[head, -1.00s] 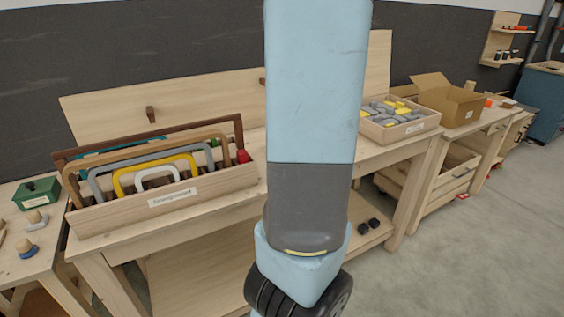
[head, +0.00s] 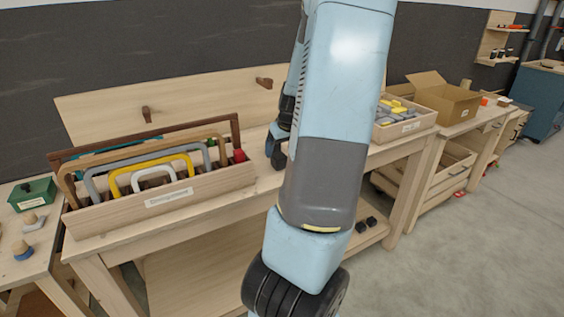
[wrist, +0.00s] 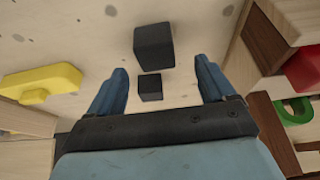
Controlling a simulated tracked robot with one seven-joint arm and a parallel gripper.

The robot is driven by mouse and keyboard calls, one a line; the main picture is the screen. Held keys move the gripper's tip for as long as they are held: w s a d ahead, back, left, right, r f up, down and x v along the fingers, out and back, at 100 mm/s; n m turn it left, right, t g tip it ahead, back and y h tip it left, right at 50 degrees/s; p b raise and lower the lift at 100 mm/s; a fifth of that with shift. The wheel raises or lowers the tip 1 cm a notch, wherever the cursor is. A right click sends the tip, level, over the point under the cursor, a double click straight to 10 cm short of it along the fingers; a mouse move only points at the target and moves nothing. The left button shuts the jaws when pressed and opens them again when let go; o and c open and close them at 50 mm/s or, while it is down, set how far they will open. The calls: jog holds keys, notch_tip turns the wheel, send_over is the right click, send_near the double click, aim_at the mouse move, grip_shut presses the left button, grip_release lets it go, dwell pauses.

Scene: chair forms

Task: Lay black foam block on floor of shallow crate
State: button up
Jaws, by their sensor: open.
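Two black blocks lie on the pale wood surface in the wrist view, a larger one (wrist: 154,46) and a smaller one (wrist: 150,87). I cannot tell which is the foam block. My gripper (wrist: 160,66) is open, with the blocks seen between its two blue fingers; neither finger visibly touches them. In the head view my gripper (head: 276,154) hangs by the bench, partly hidden by my arm. A shallow wooden crate (head: 408,128) holding grey and yellow pieces stands on the bench to the right, its left part hidden by my arm.
A slotted wooden rack (head: 120,215) with coloured frames and a red piece (head: 239,156) stands left of my gripper. A cardboard box (head: 455,104) is behind the crate. A yellow piece (wrist: 42,82) lies left in the wrist view. Two small black objects (head: 366,225) sit on the lower shelf.

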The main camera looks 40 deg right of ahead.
aim_at(280, 156)
jog(key=shift+d+x, duration=0.2)
jog(key=shift+x, duration=2.6)
jog(key=shift+s, duration=0.2)
jog(key=shift+c, duration=0.5)
jog(key=c, duration=1)
jog(key=shift+r, duration=0.45)
notch_tip(280, 156, up, 3)
jog(key=shift+s+f, duration=0.15)
jog(key=shift+f, duration=0.05)
jog(key=s+a+r, duration=0.7)
jog(key=s+r, duration=0.2)
jog(key=s, duration=0.2)
jog(key=shift+s+r, duration=0.15)
jog(key=shift+s, duration=0.2)
